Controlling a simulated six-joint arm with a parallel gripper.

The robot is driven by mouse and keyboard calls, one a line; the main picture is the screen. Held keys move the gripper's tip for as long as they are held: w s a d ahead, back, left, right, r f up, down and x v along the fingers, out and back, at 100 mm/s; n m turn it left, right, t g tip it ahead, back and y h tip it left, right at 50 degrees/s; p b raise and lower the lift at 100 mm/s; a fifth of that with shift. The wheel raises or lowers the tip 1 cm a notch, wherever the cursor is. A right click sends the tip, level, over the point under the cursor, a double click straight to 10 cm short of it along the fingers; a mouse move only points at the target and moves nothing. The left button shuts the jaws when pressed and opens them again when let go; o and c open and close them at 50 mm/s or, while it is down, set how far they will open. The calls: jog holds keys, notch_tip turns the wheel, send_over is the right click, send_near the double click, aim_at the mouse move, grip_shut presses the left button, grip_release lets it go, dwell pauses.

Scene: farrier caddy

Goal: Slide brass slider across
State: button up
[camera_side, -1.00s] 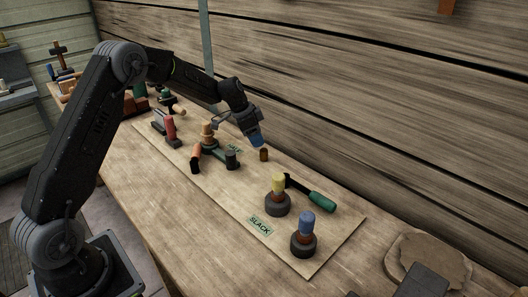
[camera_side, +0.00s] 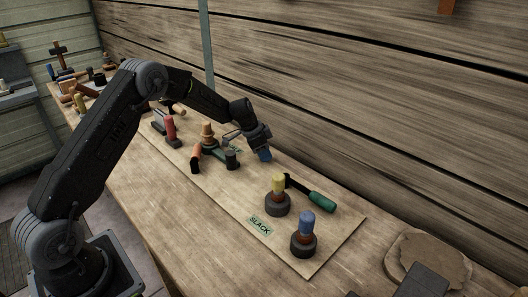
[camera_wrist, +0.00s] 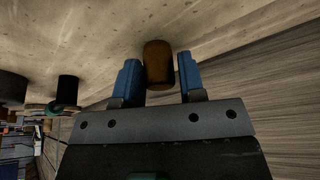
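The brass slider (camera_wrist: 158,64) looks like a short brown-gold cylinder in the wrist view, standing on the pale board. My gripper (camera_wrist: 160,72) has one blue finger on each side of it, with a thin gap showing on the right; contact on the left is not clear. In the side view my gripper (camera_side: 264,154) is low over the back edge of the board, and its blue fingertips hide the slider there.
The board (camera_side: 235,205) carries a SLACK label (camera_side: 260,226). A yellow-topped peg (camera_side: 278,190), a blue-topped peg (camera_side: 305,235) and a green-handled hammer (camera_side: 318,200) stand or lie to the right. A dark cylinder (camera_side: 232,160) is close on the left. The plank wall rises close behind.

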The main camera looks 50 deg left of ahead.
grip_shut()
jog(key=shift+a, duration=0.1)
jog(key=a, duration=0.2)
jog(key=shift+a, duration=0.3)
jog(key=shift+o, duration=1.9)
grip_release()
jog(key=shift+r, duration=0.1)
jog(key=v, duration=1.3)
jog(key=shift+s+r, duration=0.2)
jog(key=shift+r, duration=0.1)
